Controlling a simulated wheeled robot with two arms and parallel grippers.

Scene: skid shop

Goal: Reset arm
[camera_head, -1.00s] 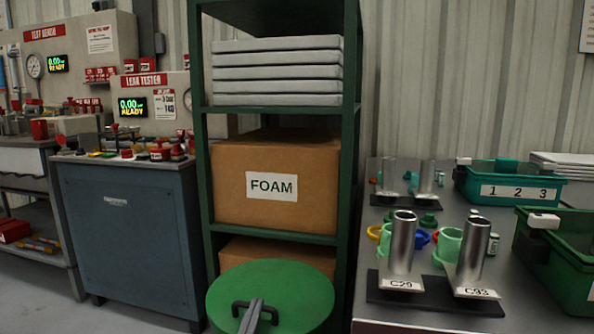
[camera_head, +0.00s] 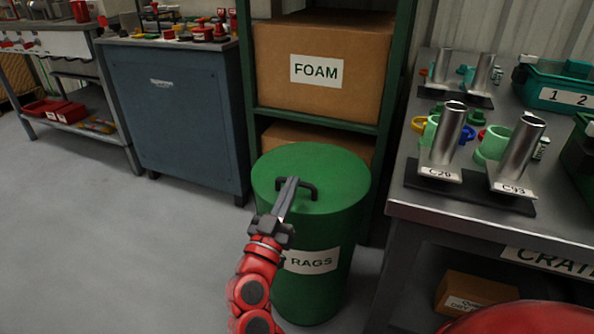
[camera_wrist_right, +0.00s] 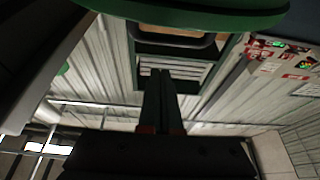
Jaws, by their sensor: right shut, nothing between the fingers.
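My right gripper (camera_head: 290,184) is shut and empty at the end of my red arm. In the head view its fingers overlap the dark handle on the lid of the green rags bin (camera_head: 330,240); I cannot tell whether they touch it. In the right wrist view the closed fingers (camera_wrist_right: 160,76) point up toward the dark handle (camera_wrist_right: 175,46), with the green lid (camera_wrist_right: 205,14) beyond at the top edge. Nothing is held between them. My left gripper is not in view.
A green shelf with a FOAM box (camera_head: 320,68) stands behind the bin. A blue cabinet (camera_head: 175,115) stands left. A bench (camera_head: 450,208) with metal tubes (camera_head: 447,133) is close on the right. Grey floor (camera_head: 120,240) is clear at left.

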